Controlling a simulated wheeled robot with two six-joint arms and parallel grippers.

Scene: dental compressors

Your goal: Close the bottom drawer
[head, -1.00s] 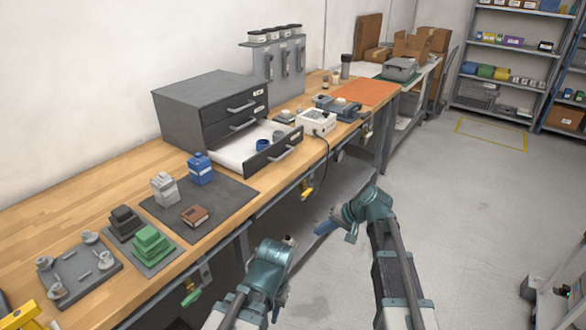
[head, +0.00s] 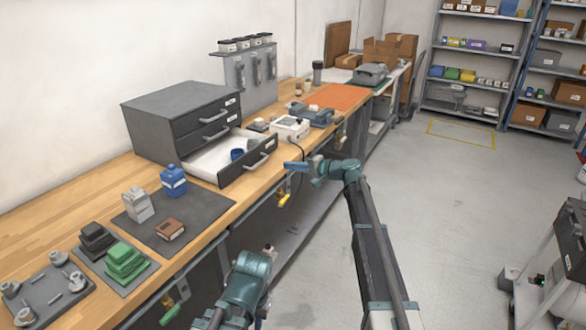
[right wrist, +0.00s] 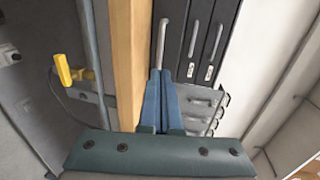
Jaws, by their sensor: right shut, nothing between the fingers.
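The grey drawer cabinet (head: 150,125) stands on the wooden bench. Its bottom drawer (head: 205,160) is pulled out, with a blue cup (head: 237,154) inside. The drawer's dark front carries a pale bar handle (head: 258,161). The two drawers above are shut. My right gripper (head: 288,165) is shut and empty, just right of the bottom drawer's front. In the right wrist view its closed blue fingers (right wrist: 162,85) point toward the bottom drawer's handle (right wrist: 161,40); I cannot tell if they touch. My left arm shows at the bottom, but its gripper is not visible.
A white device (head: 289,128) stands on the bench just behind the open drawer. A dark mat (head: 195,215) with a blue bottle (head: 173,181) lies in front of the cabinet. A yellow-handled fitting (head: 284,199) hangs at the bench edge.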

